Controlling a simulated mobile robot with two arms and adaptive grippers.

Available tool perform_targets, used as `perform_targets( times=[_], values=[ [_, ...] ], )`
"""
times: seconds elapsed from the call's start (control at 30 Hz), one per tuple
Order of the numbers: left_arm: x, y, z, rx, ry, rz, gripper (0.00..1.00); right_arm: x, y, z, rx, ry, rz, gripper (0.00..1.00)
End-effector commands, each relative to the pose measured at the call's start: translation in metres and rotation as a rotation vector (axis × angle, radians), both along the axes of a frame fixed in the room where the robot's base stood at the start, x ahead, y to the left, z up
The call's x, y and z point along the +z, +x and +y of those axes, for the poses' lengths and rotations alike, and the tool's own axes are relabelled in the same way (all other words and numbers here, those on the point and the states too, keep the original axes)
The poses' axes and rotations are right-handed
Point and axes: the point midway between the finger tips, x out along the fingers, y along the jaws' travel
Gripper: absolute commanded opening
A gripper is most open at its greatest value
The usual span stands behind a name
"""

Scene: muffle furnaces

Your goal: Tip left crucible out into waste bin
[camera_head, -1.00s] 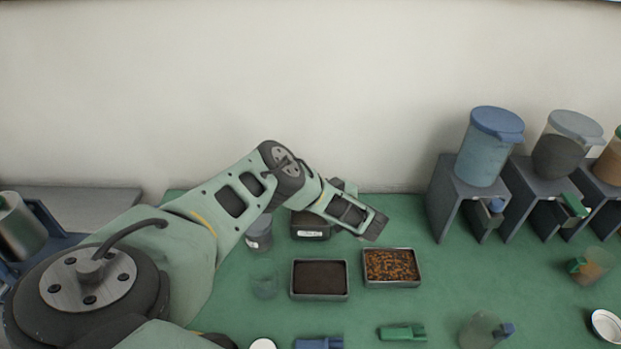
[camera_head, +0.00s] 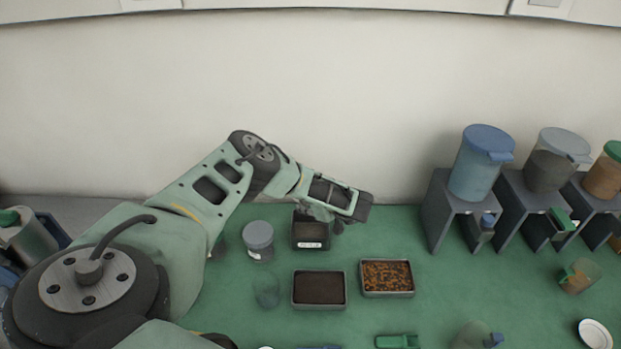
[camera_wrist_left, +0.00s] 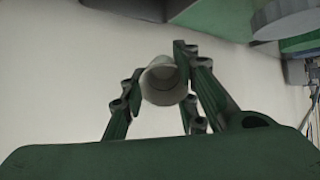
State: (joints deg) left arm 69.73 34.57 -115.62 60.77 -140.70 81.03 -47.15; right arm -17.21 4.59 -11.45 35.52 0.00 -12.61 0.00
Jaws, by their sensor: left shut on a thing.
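My left gripper (camera_wrist_left: 160,88) is shut on a small pale crucible (camera_wrist_left: 163,82), which sits between the two fingers with its round open mouth showing in the left wrist view. In the head view the left gripper (camera_head: 328,216) hangs under my left wrist, just above and behind a small dark open bin (camera_head: 311,243) with a white label, which looks like the waste bin. The crucible cannot be made out in the head view. My right gripper is not in view.
A lidded jar (camera_head: 258,240) stands left of the bin. A tray of dark material (camera_head: 319,304) and a tray of orange-brown pieces (camera_head: 387,292) lie in front. Dispensers on dark stands (camera_head: 447,210) fill the right.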

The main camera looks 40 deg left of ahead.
Motion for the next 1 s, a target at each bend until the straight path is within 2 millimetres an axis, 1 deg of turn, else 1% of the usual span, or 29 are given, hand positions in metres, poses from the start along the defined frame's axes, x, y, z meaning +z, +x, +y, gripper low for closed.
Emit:
perform_targets(
  times=[0.03,0.17,0.47,0.57,0.63,0.73,0.83,1.0],
  values=[
    [0.005,0.000,0.004,0.006,-0.052,0.006,0.01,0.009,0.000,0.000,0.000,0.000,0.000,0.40],
    [0.000,0.001,0.005,0.004,-0.166,0.030,0.01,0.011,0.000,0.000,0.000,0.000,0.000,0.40],
    [-0.002,0.001,0.005,0.003,-0.202,0.038,0.01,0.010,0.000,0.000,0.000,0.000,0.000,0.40],
    [-0.004,0.001,0.008,0.008,-0.318,0.053,0.01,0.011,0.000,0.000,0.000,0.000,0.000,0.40],
    [-0.008,0.001,0.008,0.008,-0.406,0.070,0.01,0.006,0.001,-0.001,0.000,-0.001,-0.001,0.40],
    [-0.012,0.001,0.008,0.007,-0.490,0.090,0.01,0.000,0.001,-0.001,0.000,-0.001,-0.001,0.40],
    [-0.011,0.002,0.006,0.002,-0.524,0.098,0.01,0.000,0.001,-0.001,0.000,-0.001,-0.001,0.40],
    [-0.010,0.002,0.006,0.001,-0.524,0.100,0.01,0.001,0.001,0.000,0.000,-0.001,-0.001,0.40]
  ],
)
